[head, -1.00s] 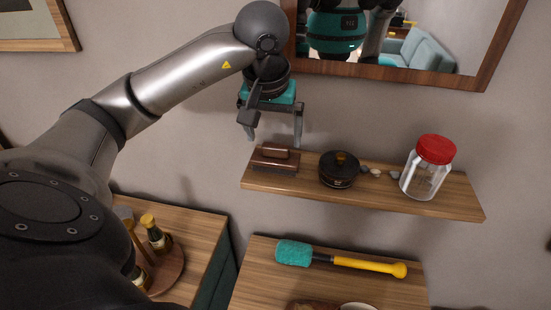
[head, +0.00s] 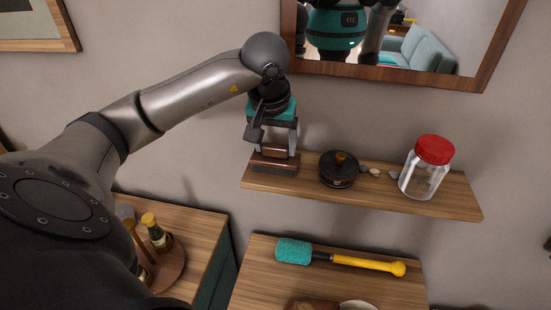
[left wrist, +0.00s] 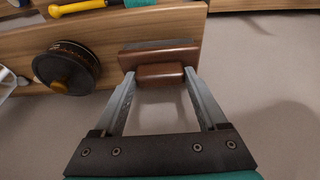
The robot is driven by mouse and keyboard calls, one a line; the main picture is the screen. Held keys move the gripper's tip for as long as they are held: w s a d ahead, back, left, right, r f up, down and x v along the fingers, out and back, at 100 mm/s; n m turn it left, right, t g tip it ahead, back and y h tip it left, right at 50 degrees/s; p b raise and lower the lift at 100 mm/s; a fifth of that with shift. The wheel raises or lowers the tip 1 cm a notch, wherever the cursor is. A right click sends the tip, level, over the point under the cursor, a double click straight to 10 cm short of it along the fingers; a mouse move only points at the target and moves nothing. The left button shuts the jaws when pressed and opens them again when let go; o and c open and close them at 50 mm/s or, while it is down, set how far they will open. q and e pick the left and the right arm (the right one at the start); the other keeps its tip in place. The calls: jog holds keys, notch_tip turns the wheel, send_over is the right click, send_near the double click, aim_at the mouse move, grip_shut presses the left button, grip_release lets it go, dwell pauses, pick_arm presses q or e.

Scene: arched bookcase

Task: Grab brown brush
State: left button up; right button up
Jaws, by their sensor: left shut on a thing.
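The brown brush (head: 274,164) sits at the left end of the upper wooden shelf (head: 420,201). It has a wide brown body with a smaller brown handle block on top. My left gripper (head: 274,150) has come down from above, with one finger at each end of the handle block. In the left wrist view, the brush (left wrist: 160,57) lies at the fingertips and the gripper (left wrist: 160,76) is shut on its handle block. The brush appears to rest on the shelf still. My right gripper is not in view.
A round dark container (head: 338,172) stands just right of the brush. Small stones (head: 374,172) and a red-lidded glass jar (head: 425,170) are farther right. A mirror (head: 400,45) hangs above. A lower shelf holds a teal and yellow tool (head: 340,259).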

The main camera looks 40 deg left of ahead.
pick_arm(q)
jog(key=c, duration=0.6)
jog(key=shift+r, duration=0.15)
jog(key=shift+c, duration=0.2)
